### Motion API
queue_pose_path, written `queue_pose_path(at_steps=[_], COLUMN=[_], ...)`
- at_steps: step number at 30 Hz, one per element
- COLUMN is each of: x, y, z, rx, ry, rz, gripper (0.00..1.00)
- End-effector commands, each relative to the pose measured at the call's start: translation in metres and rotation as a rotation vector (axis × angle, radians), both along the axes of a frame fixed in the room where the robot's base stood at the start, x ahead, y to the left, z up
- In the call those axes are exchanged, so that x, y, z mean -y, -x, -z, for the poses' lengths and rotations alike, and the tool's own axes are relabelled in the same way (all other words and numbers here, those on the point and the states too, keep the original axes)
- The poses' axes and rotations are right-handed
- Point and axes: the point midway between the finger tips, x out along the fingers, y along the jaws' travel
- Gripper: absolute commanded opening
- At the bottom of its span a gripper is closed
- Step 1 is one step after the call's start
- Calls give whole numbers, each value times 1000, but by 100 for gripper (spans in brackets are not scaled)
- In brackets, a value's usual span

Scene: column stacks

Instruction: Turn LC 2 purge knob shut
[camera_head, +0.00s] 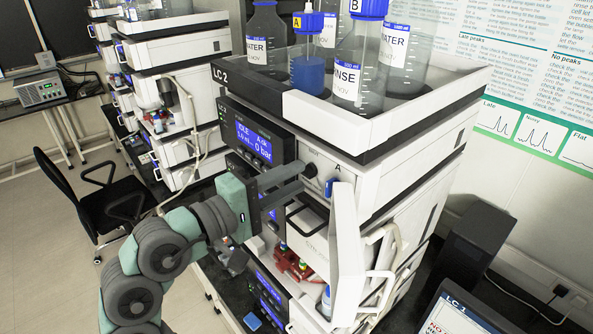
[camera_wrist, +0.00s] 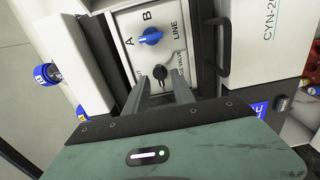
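The LC 2 stack (camera_head: 330,135) stands in the middle of the head view, with its label on the top tray. In the wrist view its pale valve panel (camera_wrist: 125,30) carries a blue knob (camera_wrist: 150,37) marked A, B and LINE. Below that is a small black knob (camera_wrist: 161,73) with partly hidden lettering. My gripper (camera_wrist: 160,82) is open, its two grey fingers apart on either side of the black knob at the tips. I cannot tell whether they touch it. In the head view my gripper (camera_head: 306,174) reaches the panel from the left and hides the black knob.
An open white door (camera_head: 347,245) stands just right of the panel. Bottles, including a WATER bottle (camera_head: 266,45) and RINSE bottle (camera_head: 352,75), stand in the top tray. A black chair (camera_head: 95,195) is at left. A monitor (camera_head: 455,310) is at lower right.

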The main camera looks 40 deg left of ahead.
Motion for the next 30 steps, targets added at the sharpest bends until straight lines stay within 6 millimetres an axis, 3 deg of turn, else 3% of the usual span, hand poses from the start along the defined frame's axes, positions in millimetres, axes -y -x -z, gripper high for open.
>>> queue_pose_path(at_steps=[6,14,25,30], x=[2,2,1,1], y=[-14,-15,-15,-15], z=[0,0,0,0], rx=[-2,-1,0,0], ry=[-1,-2,-2,-2], rz=[1,-1,-1,-1], gripper=[30,30,1,0])
